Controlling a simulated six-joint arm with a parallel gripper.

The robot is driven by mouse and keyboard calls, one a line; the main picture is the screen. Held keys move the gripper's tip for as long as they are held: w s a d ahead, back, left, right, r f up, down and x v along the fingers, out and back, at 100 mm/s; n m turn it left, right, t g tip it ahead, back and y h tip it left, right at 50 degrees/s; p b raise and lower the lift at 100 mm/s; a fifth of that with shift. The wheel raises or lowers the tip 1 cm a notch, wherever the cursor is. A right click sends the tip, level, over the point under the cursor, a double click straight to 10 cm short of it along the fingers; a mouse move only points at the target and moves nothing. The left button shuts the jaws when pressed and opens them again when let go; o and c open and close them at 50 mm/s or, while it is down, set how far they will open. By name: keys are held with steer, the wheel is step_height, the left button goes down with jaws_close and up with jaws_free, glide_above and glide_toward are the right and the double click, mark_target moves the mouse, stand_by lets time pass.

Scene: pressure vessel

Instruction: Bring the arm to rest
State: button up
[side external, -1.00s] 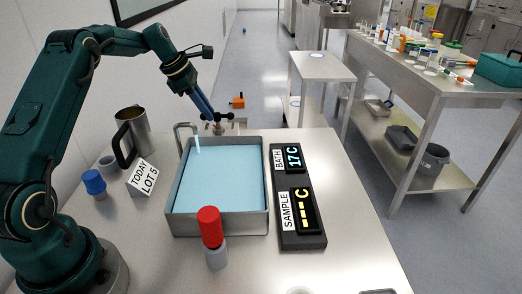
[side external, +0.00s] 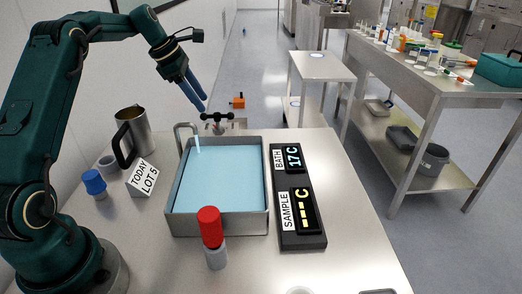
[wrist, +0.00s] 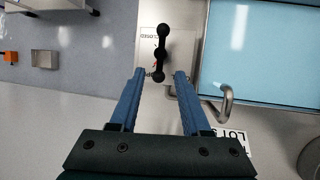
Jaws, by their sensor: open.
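My gripper (side external: 204,107) is open and empty, up and to the left of the black tap handle (side external: 217,116) behind the bath. Its two blue fingers point down toward the handle, apart from it in the side view. In the wrist view my gripper (wrist: 160,74) shows its fingers spread, with the black handle (wrist: 161,40) between and beyond the tips. A partly covered label lies beside the handle. My green arm is raised and bent at the left.
A steel bath (side external: 175,222) holds blue water under a spout (side external: 186,126) with a pale stream. A red-capped tube (side external: 211,232), steel jug (side external: 135,128), blue-capped container (side external: 94,183), "TODAY LOT 5" card (side external: 143,180) and display panel (side external: 303,242) stand around it.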

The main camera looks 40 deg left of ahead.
steer(key=shift+s+a+r, duration=0.1)
steer(key=shift+s+r, duration=0.15)
steer(key=shift+r, duration=0.2)
